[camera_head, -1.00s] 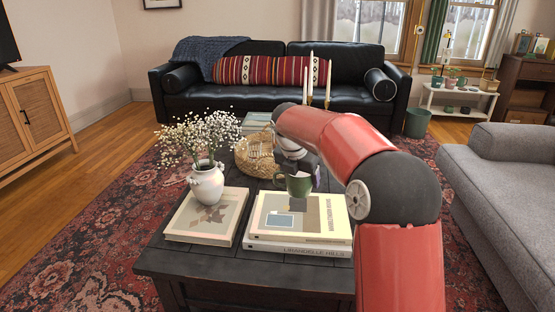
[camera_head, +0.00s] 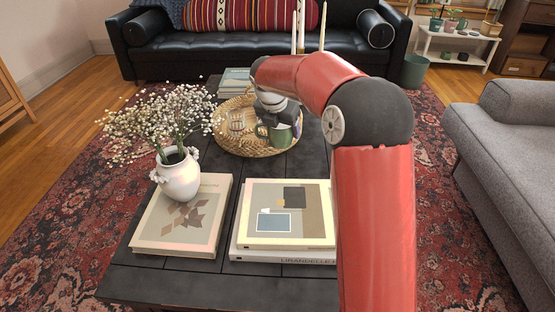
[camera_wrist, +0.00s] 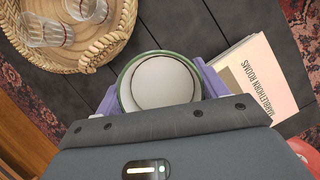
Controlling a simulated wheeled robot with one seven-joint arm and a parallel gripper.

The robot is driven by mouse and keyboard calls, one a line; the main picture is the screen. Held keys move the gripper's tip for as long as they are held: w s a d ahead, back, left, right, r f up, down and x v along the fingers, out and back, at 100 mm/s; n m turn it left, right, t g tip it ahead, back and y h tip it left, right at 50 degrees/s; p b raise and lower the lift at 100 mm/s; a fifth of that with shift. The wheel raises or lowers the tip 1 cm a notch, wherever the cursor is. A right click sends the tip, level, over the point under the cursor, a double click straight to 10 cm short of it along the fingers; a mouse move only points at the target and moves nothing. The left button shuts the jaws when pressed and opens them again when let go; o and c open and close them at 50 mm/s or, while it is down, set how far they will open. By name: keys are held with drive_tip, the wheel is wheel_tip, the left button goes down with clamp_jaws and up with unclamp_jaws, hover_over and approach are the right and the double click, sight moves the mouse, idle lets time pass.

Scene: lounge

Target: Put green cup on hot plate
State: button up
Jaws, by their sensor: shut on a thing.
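The green cup (camera_head: 280,136) is held above the dark coffee table, in front of the right part of the woven tray in the head view. My gripper (camera_head: 279,118) is shut on it. In the wrist view the cup (camera_wrist: 160,82) shows from above, with a green rim and a pale inside, between the two purple fingers of my gripper (camera_wrist: 160,90). The cup looks empty and roughly upright. I cannot pick out a hot plate for certain in either view.
The round woven tray (camera_head: 223,143) holds clear glasses (camera_wrist: 45,32). Stacked books (camera_head: 310,220) and another book (camera_head: 150,237) with a white flower vase (camera_head: 179,178) lie nearer. Candles (camera_head: 295,30) stand behind. Bare dark tabletop (camera_head: 312,155) shows right of the tray.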

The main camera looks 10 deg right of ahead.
wheel_tip(320, 180, down, 15)
drive_tip(key=shift+f+b, duration=0.1)
drive_tip(key=shift+b, duration=0.45)
drive_tip(key=o, duration=1.2)
drive_tip(key=shift+f, duration=0.15)
